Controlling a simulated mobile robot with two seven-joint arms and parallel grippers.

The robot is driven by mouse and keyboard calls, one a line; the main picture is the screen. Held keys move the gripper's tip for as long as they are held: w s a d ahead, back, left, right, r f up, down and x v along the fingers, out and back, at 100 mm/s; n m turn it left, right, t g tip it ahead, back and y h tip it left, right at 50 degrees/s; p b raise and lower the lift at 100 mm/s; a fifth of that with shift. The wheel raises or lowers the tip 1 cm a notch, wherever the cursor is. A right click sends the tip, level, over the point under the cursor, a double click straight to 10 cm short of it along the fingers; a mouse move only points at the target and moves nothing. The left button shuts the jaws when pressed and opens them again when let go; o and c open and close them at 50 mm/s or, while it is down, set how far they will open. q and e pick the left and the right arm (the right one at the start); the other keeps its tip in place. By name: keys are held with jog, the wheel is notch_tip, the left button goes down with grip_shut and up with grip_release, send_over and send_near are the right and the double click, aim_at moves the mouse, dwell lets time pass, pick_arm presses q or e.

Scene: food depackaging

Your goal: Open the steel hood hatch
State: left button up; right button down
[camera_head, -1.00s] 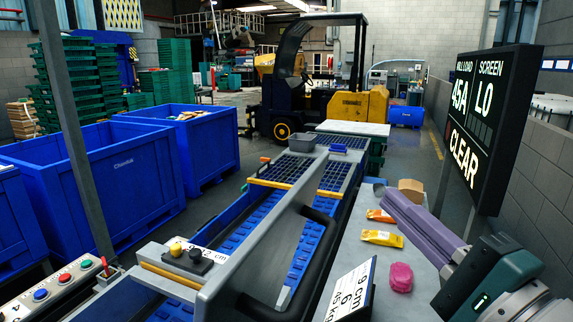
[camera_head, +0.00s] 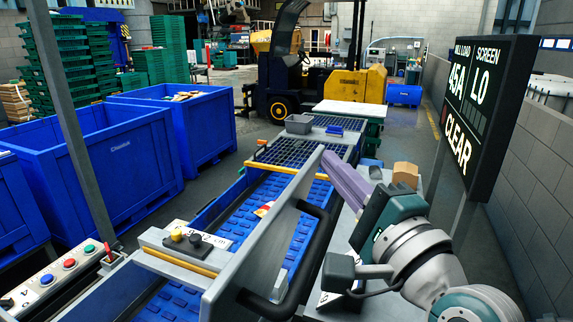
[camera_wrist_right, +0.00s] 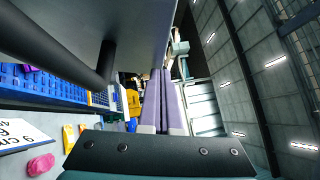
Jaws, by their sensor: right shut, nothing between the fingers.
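The grey steel hatch panel (camera_head: 262,240) stands raised and tilted along the right side of the blue belt in the head view. A black bar handle (camera_head: 318,245) is fixed on its right face. The panel (camera_wrist_right: 150,22) and handle (camera_wrist_right: 106,62) also show at the upper left of the wrist view. My right gripper (camera_head: 330,162) has long purple fingers, shut and empty, with their tips close to the panel's far upper end. Whether they touch it I cannot tell. The fingers show again in the wrist view (camera_wrist_right: 160,78), beside the panel's edge. My left gripper is out of view.
The blue belt (camera_head: 232,228) carries a small wrapped item (camera_head: 264,209). A button panel (camera_head: 60,268) is at lower left. A cardboard box (camera_head: 405,174) sits on the right-hand counter, and a display screen (camera_head: 490,115) stands beyond it. Blue bins (camera_head: 95,170) fill the left.

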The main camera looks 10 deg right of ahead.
jog(key=w+a+r+n+g+p, duration=0.1)
jog(key=w+a+r+n+p, duration=0.1)
jog(key=w+a, duration=0.3)
jog(key=shift+a+g+p, duration=0.4)
jog(key=shift+a+p, duration=0.25)
jog(key=shift+a, duration=0.5)
jog(key=shift+r, duration=0.1)
